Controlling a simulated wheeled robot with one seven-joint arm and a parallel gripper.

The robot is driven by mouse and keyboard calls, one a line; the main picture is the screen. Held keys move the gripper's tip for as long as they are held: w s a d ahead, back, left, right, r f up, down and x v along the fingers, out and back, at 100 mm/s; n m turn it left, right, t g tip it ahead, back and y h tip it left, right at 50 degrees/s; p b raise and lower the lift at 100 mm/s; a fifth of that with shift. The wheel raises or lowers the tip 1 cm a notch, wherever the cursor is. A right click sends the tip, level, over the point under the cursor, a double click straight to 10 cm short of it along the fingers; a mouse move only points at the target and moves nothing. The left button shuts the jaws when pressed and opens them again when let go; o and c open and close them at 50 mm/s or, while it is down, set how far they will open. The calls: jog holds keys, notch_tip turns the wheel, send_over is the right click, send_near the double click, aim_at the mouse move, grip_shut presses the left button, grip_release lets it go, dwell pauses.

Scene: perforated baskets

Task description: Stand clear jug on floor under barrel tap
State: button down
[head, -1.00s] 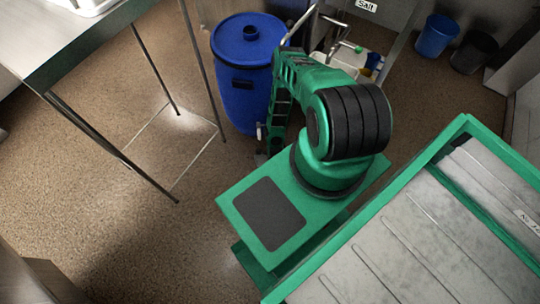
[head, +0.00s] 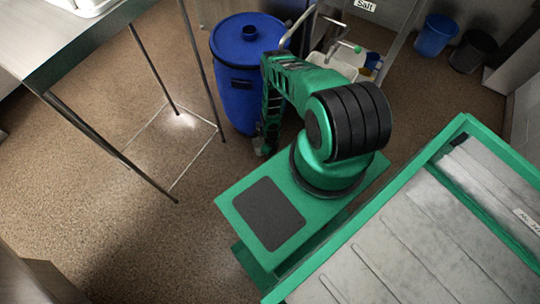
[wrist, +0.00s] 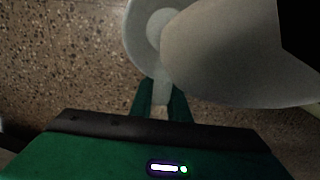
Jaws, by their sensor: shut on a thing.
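The blue barrel (head: 232,100) with a dark lid cap stands upright at the back centre in the head view. My arm hides its right side and its tap there. In the wrist view, my gripper (wrist: 160,102) is shut on a pale handle. The handle belongs to the clear jug (wrist: 138,38), whose round translucent outline shows above the speckled floor. A large pale grey shape (wrist: 222,52) covers the jug's right side close to the camera; it may be the tap, but I cannot tell. I cannot tell whether the jug touches the floor.
A steel table (head: 85,50) with thin legs stands left of the barrel. A trolley with containers (head: 340,62) is behind my arm. A blue bucket (head: 436,36) and a black bin (head: 473,50) stand at the back right. The floor at left is open.

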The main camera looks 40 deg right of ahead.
jog(key=shift+f, duration=0.3)
jog(key=c, duration=1.7)
grip_release()
notch_tip(320, 180, up, 12)
jog(key=shift+r, duration=0.1)
